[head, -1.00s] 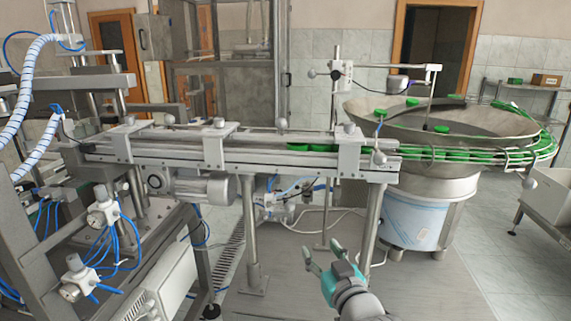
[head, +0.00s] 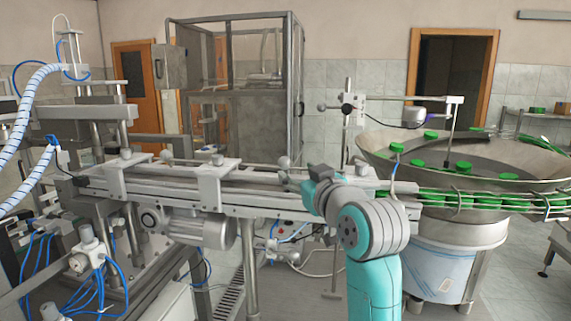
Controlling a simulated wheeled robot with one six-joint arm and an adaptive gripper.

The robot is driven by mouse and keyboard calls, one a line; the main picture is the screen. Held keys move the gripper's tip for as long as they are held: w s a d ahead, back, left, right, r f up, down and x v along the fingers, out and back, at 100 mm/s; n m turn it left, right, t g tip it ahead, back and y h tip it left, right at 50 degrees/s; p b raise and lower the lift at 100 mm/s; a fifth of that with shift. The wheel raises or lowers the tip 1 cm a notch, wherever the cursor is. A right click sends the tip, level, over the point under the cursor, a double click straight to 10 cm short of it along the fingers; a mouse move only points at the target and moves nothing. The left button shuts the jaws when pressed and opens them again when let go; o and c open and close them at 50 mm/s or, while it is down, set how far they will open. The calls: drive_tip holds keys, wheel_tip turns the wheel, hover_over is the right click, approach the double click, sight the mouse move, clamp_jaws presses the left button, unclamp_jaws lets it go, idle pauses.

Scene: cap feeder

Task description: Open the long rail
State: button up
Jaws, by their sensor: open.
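The long grey rail (head: 262,199) runs along the conveyor, crossing the picture from the left machine towards the bowl at the right. Clamp brackets with round knobs stand over it; one knob (head: 283,162) shows just left of my gripper. My gripper (head: 306,180), teal and dark grey, is at the right part of the conveyor. It is open, with no object seen in it. My wrist and gripper hide that stretch of rail and its bracket. I cannot tell whether the fingers touch the rail.
A large metal bowl feeder (head: 455,228) with green caps (head: 459,168) stands at the right, with a green-lined chute to the conveyor. A motor (head: 205,229) hangs below the conveyor. Blue hoses and a machine frame crowd the left.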

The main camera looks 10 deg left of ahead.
sight(288, 166)
drive_tip(key=x, duration=0.8)
drive_tip(key=shift+w+a, duration=0.1)
drive_tip(key=shift+w, duration=0.1)
clamp_jaws()
